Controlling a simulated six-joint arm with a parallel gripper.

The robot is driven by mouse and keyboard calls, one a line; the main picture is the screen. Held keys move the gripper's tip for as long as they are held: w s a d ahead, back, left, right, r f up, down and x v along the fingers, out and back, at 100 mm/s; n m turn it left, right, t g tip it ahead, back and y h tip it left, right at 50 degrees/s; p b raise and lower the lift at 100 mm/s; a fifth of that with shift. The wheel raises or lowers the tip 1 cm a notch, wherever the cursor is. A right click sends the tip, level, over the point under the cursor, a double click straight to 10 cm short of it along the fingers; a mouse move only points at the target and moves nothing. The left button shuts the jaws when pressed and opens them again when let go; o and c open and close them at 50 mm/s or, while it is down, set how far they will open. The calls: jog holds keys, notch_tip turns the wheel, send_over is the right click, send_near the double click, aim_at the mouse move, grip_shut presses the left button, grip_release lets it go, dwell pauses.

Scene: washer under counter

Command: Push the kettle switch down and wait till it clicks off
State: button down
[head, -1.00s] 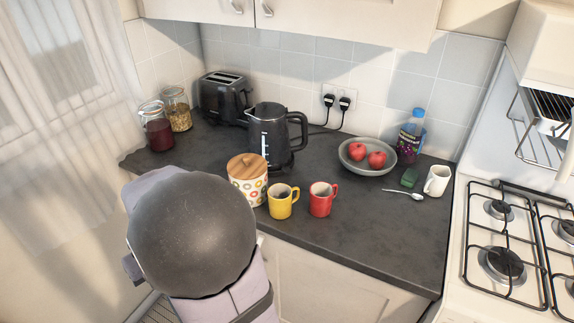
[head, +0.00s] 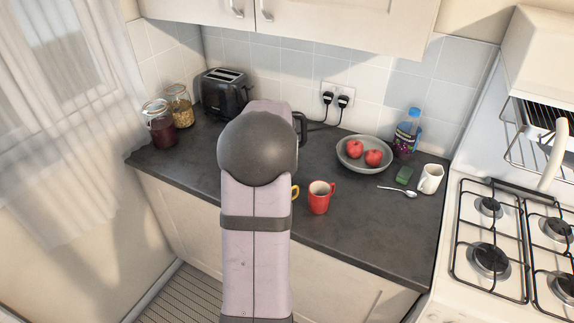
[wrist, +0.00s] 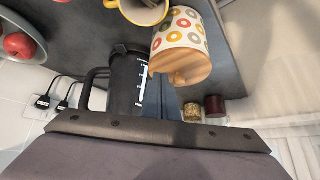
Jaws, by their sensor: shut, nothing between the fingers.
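The black kettle (wrist: 126,82) shows in the wrist view with its pale level marks and its handle (wrist: 88,88) to the left. Its lower part in that picture is hidden behind my gripper (wrist: 150,131), whose dark edge crosses the view. My gripper is shut and appears empty; its fingertips are not clearly seen. In the head view my arm covers most of the kettle, and only part of the handle (head: 301,127) shows. The kettle switch is not visible, and I cannot tell whether my gripper touches the kettle.
A patterned canister (wrist: 181,30) with a wooden lid and a yellow mug (wrist: 140,8) stand near the kettle. A red mug (head: 319,198), fruit bowl (head: 345,160), toaster (head: 222,92) and jars (head: 160,128) are also on the counter (head: 350,222). The front right counter is clear.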

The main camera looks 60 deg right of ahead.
jog(key=s+d+f+n+b, duration=0.1)
jog(key=s+d+f, duration=0.4)
jog(key=d, duration=0.3)
jog(key=shift+s+d, duration=0.35)
jog(key=shift+s, duration=0.2)
jog(key=shift+f, duration=0.15)
jog(key=shift+p+x, duration=0.65)
jog(key=shift+x, duration=2.75)
jog(key=shift+w, duration=0.15)
